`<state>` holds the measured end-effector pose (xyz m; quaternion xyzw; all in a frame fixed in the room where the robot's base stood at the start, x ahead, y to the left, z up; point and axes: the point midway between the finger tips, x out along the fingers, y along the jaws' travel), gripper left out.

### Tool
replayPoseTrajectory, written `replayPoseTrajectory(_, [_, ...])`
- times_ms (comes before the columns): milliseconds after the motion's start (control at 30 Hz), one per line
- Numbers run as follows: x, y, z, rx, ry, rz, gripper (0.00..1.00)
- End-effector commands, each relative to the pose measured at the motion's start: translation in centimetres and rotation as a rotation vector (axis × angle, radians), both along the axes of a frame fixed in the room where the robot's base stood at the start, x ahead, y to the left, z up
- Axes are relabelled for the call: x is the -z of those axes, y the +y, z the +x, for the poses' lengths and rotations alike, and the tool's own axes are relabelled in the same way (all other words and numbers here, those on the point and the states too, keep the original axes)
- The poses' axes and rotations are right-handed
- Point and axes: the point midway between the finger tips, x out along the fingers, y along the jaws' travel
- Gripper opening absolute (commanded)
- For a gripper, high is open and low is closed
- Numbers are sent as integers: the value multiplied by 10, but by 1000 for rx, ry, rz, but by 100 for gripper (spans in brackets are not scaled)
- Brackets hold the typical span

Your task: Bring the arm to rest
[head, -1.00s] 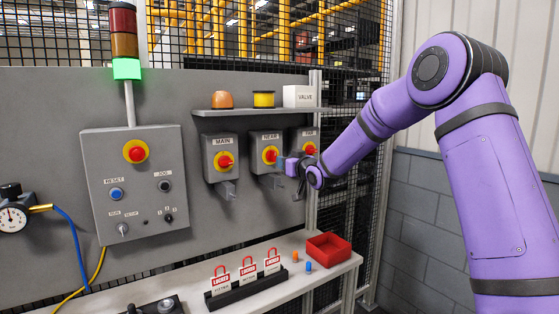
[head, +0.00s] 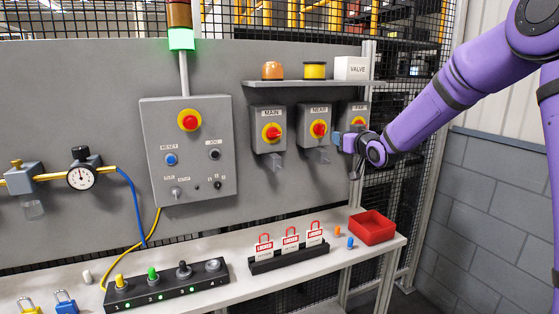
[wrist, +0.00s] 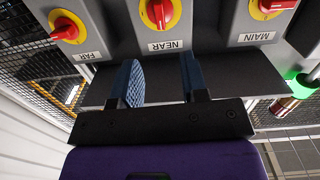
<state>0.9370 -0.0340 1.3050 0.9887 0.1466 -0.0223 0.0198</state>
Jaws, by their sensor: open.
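My purple arm (head: 440,108) reaches in from the right towards the grey panel. My gripper (head: 347,146) is in front of the lower part of the FAR switch box (head: 354,109), partly hiding it. In the wrist view, which shows the labels upside down, the two blue-padded fingers of my gripper (wrist: 161,78) are apart with nothing between them. The FAR switch (wrist: 67,27) is to the left and the MAIN switch (wrist: 268,8) to the right. I cannot tell whether the gripper touches anything.
A shelf (head: 300,84) with a white VALVE box (head: 352,68) is above the switches. The bench (head: 210,250) below holds a red tray (head: 372,228), a rack of LOCKED tags (head: 290,258) and a black numbered strip (head: 165,288). A mesh fence (head: 410,140) stands behind my arm.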

Motion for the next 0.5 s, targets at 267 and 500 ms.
replayPoseTrajectory(267, [-34,-3,-72,104,189,-130,40])
replayPoseTrajectory(500, [-52,-15,-156,206,373,-197,40])
